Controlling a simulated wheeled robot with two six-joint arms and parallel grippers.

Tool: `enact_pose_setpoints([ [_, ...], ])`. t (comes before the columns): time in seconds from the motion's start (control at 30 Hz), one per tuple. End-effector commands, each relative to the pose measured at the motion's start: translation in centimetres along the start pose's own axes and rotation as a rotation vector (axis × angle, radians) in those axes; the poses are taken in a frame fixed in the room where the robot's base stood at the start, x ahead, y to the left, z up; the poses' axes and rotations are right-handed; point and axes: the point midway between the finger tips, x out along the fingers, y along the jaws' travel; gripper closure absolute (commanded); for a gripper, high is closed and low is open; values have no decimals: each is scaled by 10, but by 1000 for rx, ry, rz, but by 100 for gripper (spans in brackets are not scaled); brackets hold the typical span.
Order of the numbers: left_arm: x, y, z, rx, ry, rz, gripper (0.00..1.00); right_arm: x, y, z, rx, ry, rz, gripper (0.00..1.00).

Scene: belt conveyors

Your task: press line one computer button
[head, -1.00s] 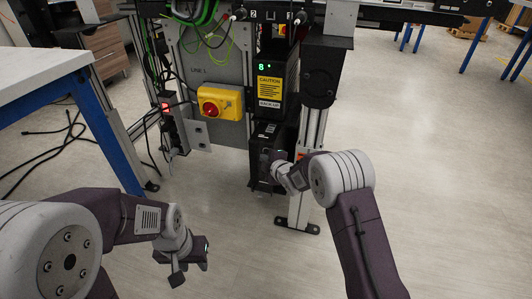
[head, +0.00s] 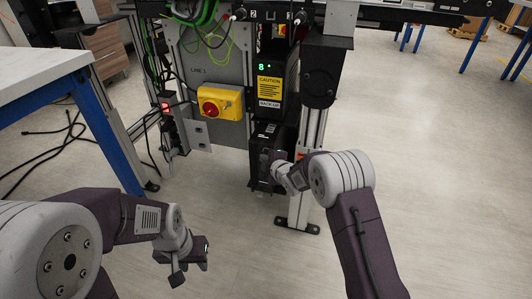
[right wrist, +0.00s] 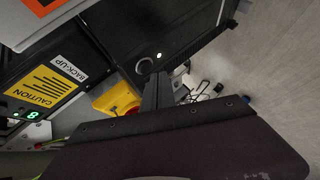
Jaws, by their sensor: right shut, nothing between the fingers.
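The line one computer is a black box (head: 269,134) low on the frame, under the black back-up unit. In the right wrist view the computer (right wrist: 195,20) shows a round ringed button (right wrist: 144,66) with a small white light beside it. My right gripper (head: 268,157) is shut and empty, in front of the computer and hiding part of it. In the wrist view its fingertips (right wrist: 157,80) are close to the button; I cannot tell whether they touch it. My left gripper (head: 180,264) hangs over the floor at lower left, away from the computer; its jaw opening is unclear.
The back-up unit (head: 270,84) has a yellow caution label and a green digit. A yellow box with a red rotary switch (head: 220,103) is left of it. A metal post (head: 308,150) stands right of the computer.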

Motion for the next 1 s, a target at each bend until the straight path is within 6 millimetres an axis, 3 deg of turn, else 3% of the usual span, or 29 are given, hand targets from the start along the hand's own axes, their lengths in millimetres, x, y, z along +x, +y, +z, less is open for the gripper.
enact_pose_setpoints([
  [1.0, -2, 0, 0, 0, 0, 0, 64, 6, 5, 5, 0, 0, 0, 100],
])
